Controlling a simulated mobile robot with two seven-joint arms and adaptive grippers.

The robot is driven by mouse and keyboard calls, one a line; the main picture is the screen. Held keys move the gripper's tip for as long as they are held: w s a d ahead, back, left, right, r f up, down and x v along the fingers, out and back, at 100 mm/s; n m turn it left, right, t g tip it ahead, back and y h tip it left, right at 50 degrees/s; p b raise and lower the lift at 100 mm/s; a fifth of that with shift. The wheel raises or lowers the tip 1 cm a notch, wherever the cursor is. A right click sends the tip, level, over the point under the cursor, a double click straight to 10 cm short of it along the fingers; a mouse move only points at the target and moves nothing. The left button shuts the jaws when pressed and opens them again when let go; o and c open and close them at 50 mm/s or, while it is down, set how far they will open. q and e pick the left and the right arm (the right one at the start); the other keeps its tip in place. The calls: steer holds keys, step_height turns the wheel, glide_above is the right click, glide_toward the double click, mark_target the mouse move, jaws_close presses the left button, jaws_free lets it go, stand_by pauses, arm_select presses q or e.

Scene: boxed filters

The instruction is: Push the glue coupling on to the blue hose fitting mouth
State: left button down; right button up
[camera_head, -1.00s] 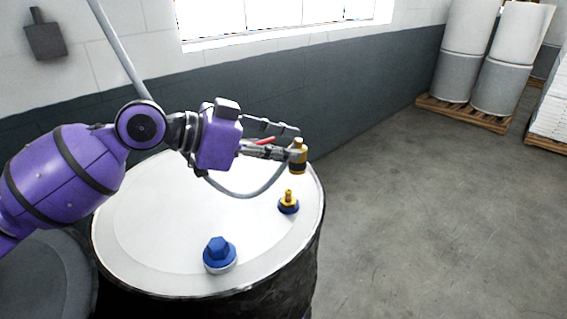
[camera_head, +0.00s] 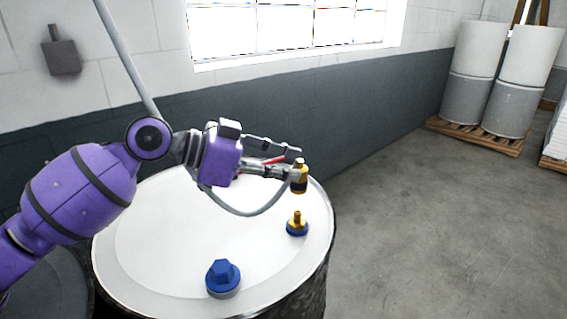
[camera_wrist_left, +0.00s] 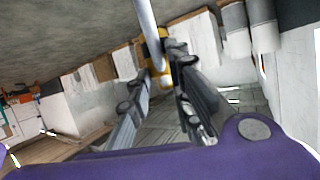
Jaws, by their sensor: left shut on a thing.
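The glue coupling (camera_head: 299,179) is a small brass and black cylinder, held roughly upright. My left gripper (camera_head: 292,165) is shut on it. In the left wrist view the coupling shows as a yellow piece (camera_wrist_left: 154,47) between the fingertips (camera_wrist_left: 160,72), partly covered by the hose. The blue hose fitting (camera_head: 297,226) has a blue base and an upright brass mouth, and sits on the drum lid near its right edge. The coupling is above the mouth, nearly in line in the head view, with a visible gap. My right gripper is in neither view.
The white drum lid (camera_head: 160,235) carries a blue hexagonal cap (camera_head: 223,276) at the front. A grey hose (camera_head: 245,213) loops below my left gripper and crosses the wrist view. The wall (camera_head: 370,110) is behind; open floor (camera_head: 430,230) lies to the right.

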mark_target(291, 187)
arm_select(q)
step_height(291, 187, down, 4)
steer(key=shift+f+b, duration=0.1)
steer(key=shift+b, duration=0.55)
steer(key=shift+f, duration=0.15)
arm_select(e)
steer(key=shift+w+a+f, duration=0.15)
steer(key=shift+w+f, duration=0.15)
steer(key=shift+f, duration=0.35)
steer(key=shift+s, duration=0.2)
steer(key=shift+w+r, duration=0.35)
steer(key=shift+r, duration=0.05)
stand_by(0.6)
arm_select(q)
steer(key=shift+f, duration=0.95)
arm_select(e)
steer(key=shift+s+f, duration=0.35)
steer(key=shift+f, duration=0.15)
arm_select(q)
steer(key=shift+f, duration=0.1)
